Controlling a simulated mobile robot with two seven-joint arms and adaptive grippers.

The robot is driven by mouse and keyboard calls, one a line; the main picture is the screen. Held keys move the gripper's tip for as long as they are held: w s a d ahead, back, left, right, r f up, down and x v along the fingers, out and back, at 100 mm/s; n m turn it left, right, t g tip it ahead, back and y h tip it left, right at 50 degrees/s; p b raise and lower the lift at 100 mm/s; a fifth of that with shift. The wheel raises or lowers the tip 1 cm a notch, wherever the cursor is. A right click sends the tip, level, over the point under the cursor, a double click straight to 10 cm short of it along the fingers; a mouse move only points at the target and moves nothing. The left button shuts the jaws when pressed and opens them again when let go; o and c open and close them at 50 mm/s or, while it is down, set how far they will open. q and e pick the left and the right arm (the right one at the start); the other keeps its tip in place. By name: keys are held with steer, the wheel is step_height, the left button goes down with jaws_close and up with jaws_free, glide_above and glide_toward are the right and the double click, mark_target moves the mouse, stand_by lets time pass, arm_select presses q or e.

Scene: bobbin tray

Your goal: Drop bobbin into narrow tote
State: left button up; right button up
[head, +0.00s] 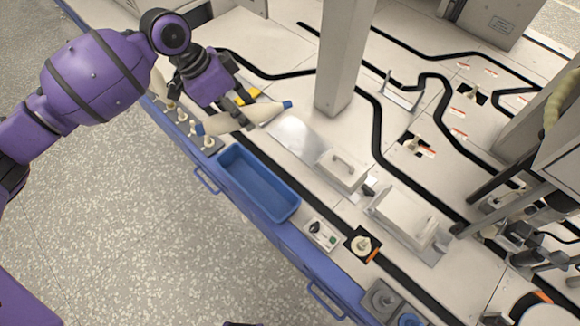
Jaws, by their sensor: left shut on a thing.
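A cream bobbin with blue ends (221,124) lies roughly level across the fingers of my left gripper (243,114). The gripper is shut on the bobbin near its middle and covers part of it there. The bobbin is above the machine's front edge, behind and beyond the upper end of the narrow blue tote (257,186). The tote stands along the machine's front edge and looks empty inside. My right gripper is not in view.
A grey upright post (341,60) stands just right of the held bobbin. Several pegs (183,115) line the front edge at left. White covers with handles (342,170) sit right of the tote. A small control box (322,234) is near its lower end.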

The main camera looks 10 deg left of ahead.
arm_select(q)
steer(key=s+a+f+m+g+b, duration=0.1)
steer(key=s+f+m+b, duration=0.1)
steer(key=f, duration=0.8)
steer(key=s+f+m+g+b, duration=0.1)
steer(key=s+f+m, duration=0.1)
steer(key=f, duration=0.8)
steer(key=shift+a+m+b, duration=0.35)
steer(key=shift+m+b, duration=0.05)
steer(key=shift+m, duration=0.1)
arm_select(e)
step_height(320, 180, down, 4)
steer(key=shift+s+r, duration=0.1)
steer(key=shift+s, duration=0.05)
arm_select(q)
steer(key=o, duration=1.3)
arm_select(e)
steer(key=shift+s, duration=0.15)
arm_select(q)
steer(key=shift+r, duration=0.1)
steer(key=v, duration=1.2)
steer(key=shift+d, duration=0.15)
